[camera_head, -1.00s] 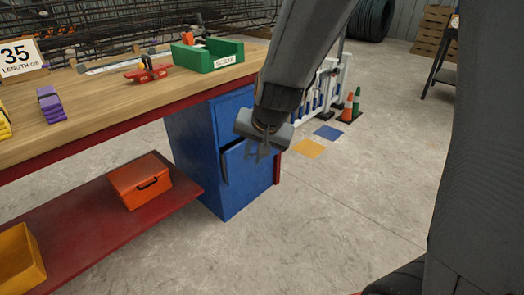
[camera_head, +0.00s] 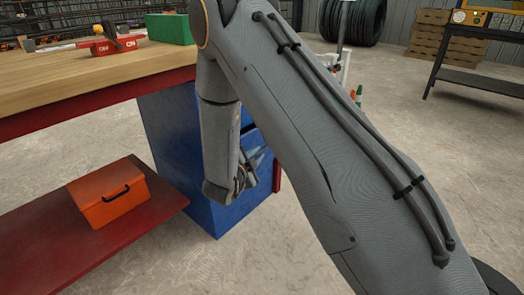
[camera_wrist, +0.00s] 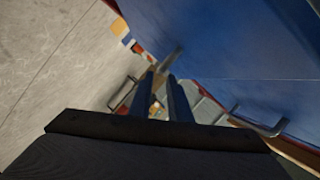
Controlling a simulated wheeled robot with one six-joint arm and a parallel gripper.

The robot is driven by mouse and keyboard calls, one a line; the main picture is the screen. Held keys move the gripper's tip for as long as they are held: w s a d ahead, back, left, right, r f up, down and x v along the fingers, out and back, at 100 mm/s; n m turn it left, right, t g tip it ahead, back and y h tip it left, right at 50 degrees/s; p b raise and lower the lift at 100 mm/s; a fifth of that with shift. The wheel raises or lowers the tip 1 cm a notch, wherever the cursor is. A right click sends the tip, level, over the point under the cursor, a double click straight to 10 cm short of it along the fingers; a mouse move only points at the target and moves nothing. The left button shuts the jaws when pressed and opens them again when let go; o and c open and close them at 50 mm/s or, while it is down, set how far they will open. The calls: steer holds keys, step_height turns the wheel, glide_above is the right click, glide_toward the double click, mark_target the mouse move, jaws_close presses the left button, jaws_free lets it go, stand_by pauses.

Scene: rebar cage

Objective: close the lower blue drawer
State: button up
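The blue drawer cabinet (camera_head: 172,140) stands under the right end of the workbench. My arm covers most of its drawer front in the head view, so I cannot tell there how far the lower drawer is out. In the wrist view, blue panels (camera_wrist: 225,40) fill the upper right, with a seam between them. A grey bar handle (camera_wrist: 255,122) is on the blue face at the right. My gripper (camera_head: 250,172) is low, in front of the cabinet face. In the wrist view its two fingers (camera_wrist: 161,75) are apart with nothing between them. Contact with the drawer cannot be told.
The wooden workbench top (camera_head: 75,80) is above and left. An orange toolbox (camera_head: 110,195) sits on the red lower shelf (camera_head: 135,222). A green bin (camera_head: 170,28) is on the bench. The concrete floor (camera_head: 270,255) before the cabinet is clear. A dark table (camera_head: 480,85) stands far right.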

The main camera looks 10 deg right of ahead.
mark_target(263, 149)
steer(key=b+x, duration=0.2)
steer(key=x, duration=0.5)
steer(key=shift+d, duration=0.15)
jaws_close()
